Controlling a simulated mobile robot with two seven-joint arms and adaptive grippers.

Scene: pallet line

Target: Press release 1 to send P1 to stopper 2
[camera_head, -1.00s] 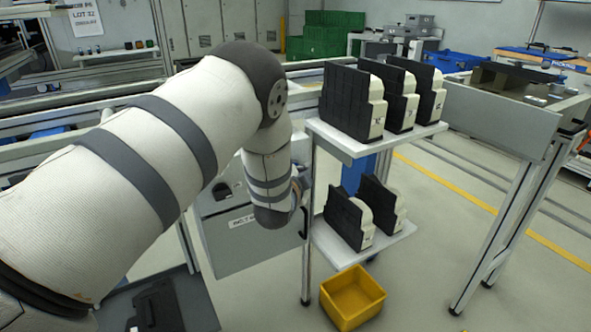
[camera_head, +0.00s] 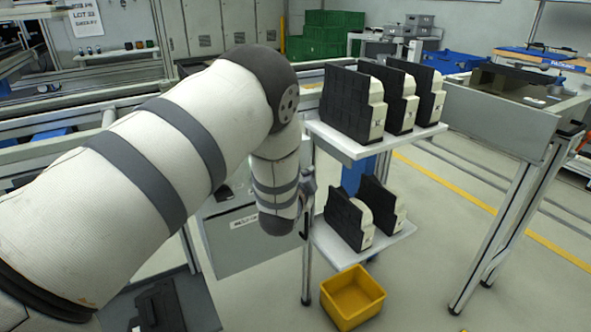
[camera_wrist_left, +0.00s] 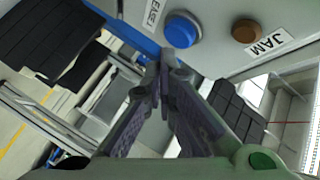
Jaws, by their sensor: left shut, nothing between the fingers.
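In the left wrist view, a round blue button (camera_wrist_left: 182,30) sits on a grey panel (camera_wrist_left: 215,58), beside a partly cut-off label that seems to read "RELEASE". My left gripper (camera_wrist_left: 165,62) is shut and empty, its fingertips close to the button and just below it in the picture. I cannot tell whether they touch. In the head view, my left arm hides most of this gripper (camera_head: 308,184); a grey box (camera_head: 240,240) with a small label is behind the arm. I cannot make out P1 or stopper 2. My right gripper is not in view.
A brown round lamp or button (camera_wrist_left: 245,31) with a "JAM" label is right of the blue one. A two-level rack (camera_head: 345,143) with several black-and-cream parts stands just right of my left arm.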

